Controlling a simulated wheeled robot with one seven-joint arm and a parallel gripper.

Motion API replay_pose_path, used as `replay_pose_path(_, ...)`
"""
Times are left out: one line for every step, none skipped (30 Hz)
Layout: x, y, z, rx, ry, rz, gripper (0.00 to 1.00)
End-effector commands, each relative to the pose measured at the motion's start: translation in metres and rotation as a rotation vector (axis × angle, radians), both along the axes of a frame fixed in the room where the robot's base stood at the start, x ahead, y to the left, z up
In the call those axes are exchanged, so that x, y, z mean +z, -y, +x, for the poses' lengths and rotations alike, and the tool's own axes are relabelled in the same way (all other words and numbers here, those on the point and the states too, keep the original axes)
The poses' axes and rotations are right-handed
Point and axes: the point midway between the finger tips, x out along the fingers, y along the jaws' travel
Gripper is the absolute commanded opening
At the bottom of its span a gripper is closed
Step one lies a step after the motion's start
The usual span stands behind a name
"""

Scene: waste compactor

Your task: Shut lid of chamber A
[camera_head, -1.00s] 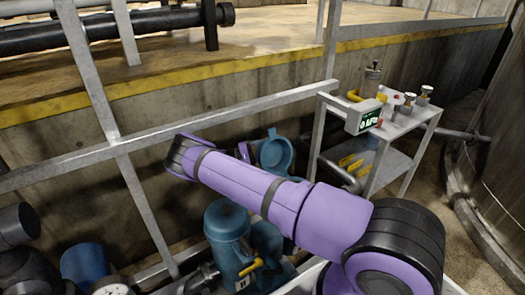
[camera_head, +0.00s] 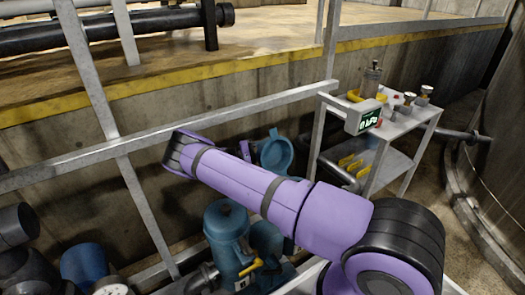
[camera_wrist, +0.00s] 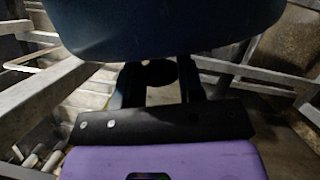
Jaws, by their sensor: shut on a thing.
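In the head view a round blue lid (camera_head: 276,153) stands raised, just right of the far end of my arm. The blue vessel (camera_head: 266,240) below it is partly hidden by my arm. Another blue vessel (camera_head: 226,225) stands to its left with a domed top that looks closed. I cannot read which is chamber A. In the wrist view a broad dark-blue surface (camera_wrist: 165,25), seemingly the lid, fills the top. My gripper (camera_wrist: 160,80) is shut on a dark rounded part below it, seemingly part of the lid. The exact contact is hard to see; the head view hides my fingertips.
A metal railing (camera_head: 220,119) runs behind the arm, before a concrete wall with a yellow edge. A grey cart (camera_head: 405,135) at right carries a display box (camera_head: 363,117) and several valves. A yellow-handled valve (camera_head: 251,267) sits low between the vessels. A large tank curves at far right.

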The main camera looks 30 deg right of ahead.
Motion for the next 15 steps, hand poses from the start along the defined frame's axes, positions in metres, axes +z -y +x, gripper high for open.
replay_pose_path(0.004, -0.001, -0.002, 0.000, 0.024, 0.002, 0.00)
replay_pose_path(0.006, -0.001, -0.003, 0.000, 0.042, 0.003, 0.00)
replay_pose_path(0.009, -0.001, -0.005, -0.001, 0.067, 0.003, 0.00)
replay_pose_path(0.011, -0.001, -0.006, 0.000, 0.088, 0.004, 0.00)
replay_pose_path(0.014, -0.001, -0.008, 0.001, 0.110, 0.005, 0.00)
replay_pose_path(0.017, -0.001, -0.011, -0.001, 0.140, 0.006, 0.00)
replay_pose_path(0.020, -0.001, -0.013, -0.001, 0.167, 0.008, 0.00)
replay_pose_path(0.023, -0.001, -0.016, -0.002, 0.193, 0.008, 0.00)
replay_pose_path(0.027, -0.001, -0.019, -0.001, 0.229, 0.009, 0.00)
replay_pose_path(0.030, -0.001, -0.022, -0.001, 0.257, 0.010, 0.00)
replay_pose_path(0.033, -0.001, -0.024, -0.001, 0.286, 0.010, 0.00)
replay_pose_path(0.036, 0.000, -0.028, -0.001, 0.324, 0.012, 0.00)
replay_pose_path(0.039, 0.000, -0.032, -0.002, 0.353, 0.012, 0.00)
replay_pose_path(0.041, 0.000, -0.034, -0.001, 0.382, 0.013, 0.00)
replay_pose_path(0.044, 0.000, -0.039, -0.001, 0.419, 0.015, 0.00)
